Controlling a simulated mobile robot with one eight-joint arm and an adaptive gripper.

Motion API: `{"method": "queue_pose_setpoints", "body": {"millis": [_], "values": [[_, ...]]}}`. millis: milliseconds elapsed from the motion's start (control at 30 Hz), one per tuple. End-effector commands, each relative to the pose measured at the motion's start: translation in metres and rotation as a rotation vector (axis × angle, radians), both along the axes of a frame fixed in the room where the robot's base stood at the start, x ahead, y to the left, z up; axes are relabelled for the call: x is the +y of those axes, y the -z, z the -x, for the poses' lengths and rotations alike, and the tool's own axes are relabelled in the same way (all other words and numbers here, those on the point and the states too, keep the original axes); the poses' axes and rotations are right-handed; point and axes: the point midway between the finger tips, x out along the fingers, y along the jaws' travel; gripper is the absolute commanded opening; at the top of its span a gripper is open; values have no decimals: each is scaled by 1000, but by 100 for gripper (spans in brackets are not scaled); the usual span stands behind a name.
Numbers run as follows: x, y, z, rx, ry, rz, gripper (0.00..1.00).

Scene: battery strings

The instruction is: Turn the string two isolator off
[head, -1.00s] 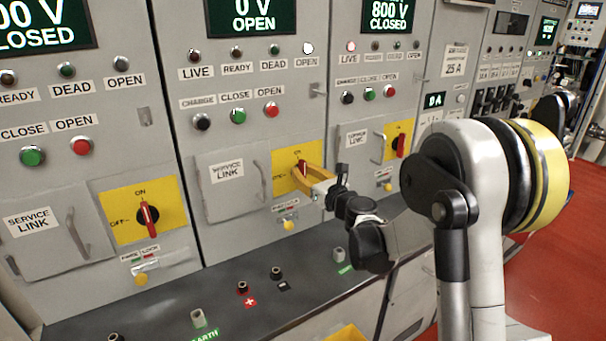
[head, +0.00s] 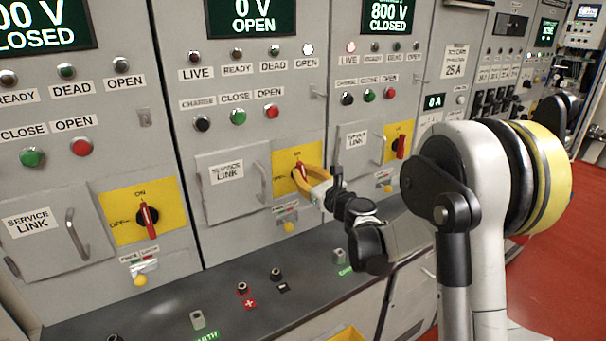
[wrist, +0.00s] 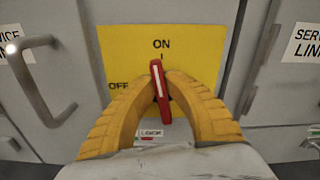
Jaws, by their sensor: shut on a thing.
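The middle panel, with its screen (head: 265,20) reading 0 V OPEN, has a yellow isolator plate (head: 310,153) with a red handle. In the wrist view the red handle (wrist: 160,82) has a white stripe and points up near the ON mark, its top tilted slightly left. The OFF mark is to its left. My gripper (head: 302,178) has yellow fingers, shut on the handle from both sides; they also show in the wrist view (wrist: 161,92). The fingers hide the lower sides of the handle and part of the plate.
Service link doors with bar handles flank the plate; the left one (head: 232,185) is close to my gripper. A similar left isolator (head: 148,218) and right isolator (head: 401,147) have red handles near upright. A dark ledge (head: 225,290) with terminals juts out below.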

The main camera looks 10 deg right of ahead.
Motion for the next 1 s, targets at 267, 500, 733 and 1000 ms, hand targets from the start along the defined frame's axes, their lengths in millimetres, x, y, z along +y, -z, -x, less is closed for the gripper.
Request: {"method": "queue_pose_setpoints", "body": {"millis": [267, 500, 733, 1000], "values": [[4, 1, 1, -78, 0, 240, 0], [6, 3, 2, -148, 0, 456, 0], [8, 6, 2, -216, 1, 665, 0], [10, 9, 3, -295, 1, 907, 0]]}}
